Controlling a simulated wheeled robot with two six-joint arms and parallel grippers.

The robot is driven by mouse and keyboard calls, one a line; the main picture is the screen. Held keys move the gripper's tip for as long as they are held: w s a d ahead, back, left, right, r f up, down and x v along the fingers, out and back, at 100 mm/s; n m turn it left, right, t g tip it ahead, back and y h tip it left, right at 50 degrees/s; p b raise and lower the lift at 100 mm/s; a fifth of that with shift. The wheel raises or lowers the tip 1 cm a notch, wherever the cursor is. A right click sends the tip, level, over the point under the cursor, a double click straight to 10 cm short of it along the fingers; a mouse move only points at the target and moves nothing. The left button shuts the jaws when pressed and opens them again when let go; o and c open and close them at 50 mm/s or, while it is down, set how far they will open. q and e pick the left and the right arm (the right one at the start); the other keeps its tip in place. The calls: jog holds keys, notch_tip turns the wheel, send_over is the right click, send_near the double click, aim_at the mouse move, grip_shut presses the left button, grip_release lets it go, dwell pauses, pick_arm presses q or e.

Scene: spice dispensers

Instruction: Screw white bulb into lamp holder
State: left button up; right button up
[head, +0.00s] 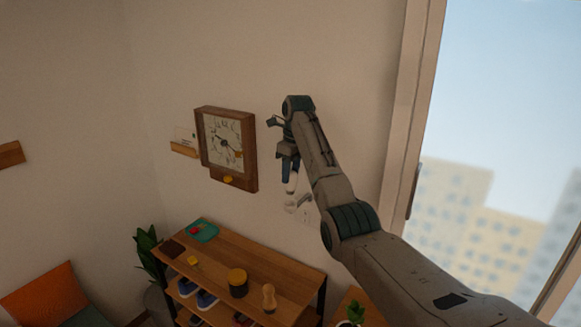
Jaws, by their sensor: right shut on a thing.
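My right gripper (289,170) hangs down near the wall, to the right of the clock. It is shut on a small white bulb (292,184), whose lower part shows below the fingers. A pale lamp holder (302,201) on the wall is just below the bulb. I cannot tell whether the bulb touches the holder. The upper end of the bulb is hidden by the fingers. My left gripper is not in view.
A wooden clock (252,150) hangs on the wall left of the gripper. Below stands a wooden shelf (213,257) with a teal tray (208,235), a dark jar with a yellow lid (237,284) and a wooden figure (268,298). A window (500,130) is at right.

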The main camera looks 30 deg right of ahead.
aim_at(291, 185)
notch_tip(291, 185, down, 2)
jog(key=shift+f, duration=0.25)
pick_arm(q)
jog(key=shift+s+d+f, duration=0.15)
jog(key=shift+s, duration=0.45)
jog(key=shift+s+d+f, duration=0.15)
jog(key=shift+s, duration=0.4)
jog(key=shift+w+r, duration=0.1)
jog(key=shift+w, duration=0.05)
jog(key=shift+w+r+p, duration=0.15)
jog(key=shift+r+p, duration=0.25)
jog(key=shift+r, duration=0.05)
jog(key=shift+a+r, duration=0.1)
pick_arm(e)
jog(key=shift+f, duration=1.2)
